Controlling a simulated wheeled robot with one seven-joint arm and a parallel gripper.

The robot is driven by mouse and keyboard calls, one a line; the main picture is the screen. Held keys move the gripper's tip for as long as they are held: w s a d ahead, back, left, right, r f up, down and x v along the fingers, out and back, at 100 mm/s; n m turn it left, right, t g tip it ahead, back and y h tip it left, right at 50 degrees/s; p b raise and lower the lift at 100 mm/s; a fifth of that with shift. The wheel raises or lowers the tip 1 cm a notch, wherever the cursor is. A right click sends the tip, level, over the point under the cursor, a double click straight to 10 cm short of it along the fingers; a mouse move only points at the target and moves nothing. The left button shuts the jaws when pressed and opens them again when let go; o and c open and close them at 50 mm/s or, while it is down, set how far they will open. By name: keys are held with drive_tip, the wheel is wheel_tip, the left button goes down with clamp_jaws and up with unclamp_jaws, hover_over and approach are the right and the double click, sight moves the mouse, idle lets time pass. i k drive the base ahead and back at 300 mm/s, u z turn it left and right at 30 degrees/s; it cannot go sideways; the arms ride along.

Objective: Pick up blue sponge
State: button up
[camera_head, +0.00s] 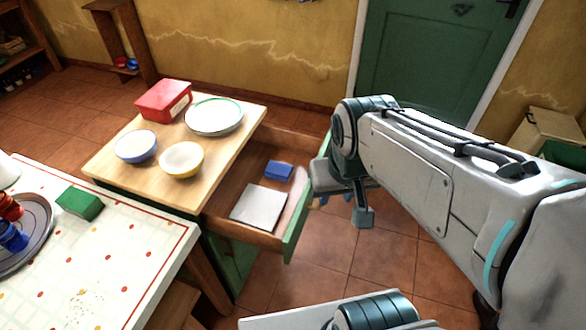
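The blue sponge (279,170) is a small blue block lying in the open drawer (233,228) of the wooden counter, towards its far right part. A flat white-grey square item (259,206) lies nearer in the same drawer. My gripper (345,205) hangs to the right of the drawer, outside its green front panel and apart from the sponge. One grey finger points down over the floor. The rest of the gripper is partly hidden by my wrist, so its opening is not clear. Nothing is seen held in it.
On the counter (112,173) stand a red box (163,100), a white plate (214,117), a blue bowl (136,146) and a yellow bowl (182,160). A green block (79,203) lies on the white table at the left. The drawer's green front (298,220) stands between gripper and sponge.

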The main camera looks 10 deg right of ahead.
sight(277, 170)
drive_tip(key=z, duration=0.75)
drive_tip(key=k, duration=1)
drive_tip(key=z, duration=1)
drive_tip(key=i, duration=1.7)
drive_tip(key=u, duration=1.1)
drive_tip(key=i, duration=1)
drive_tip(key=u, duration=1.6)
drive_tip(key=i, duration=0.55)
drive_tip(key=u, duration=0.5)
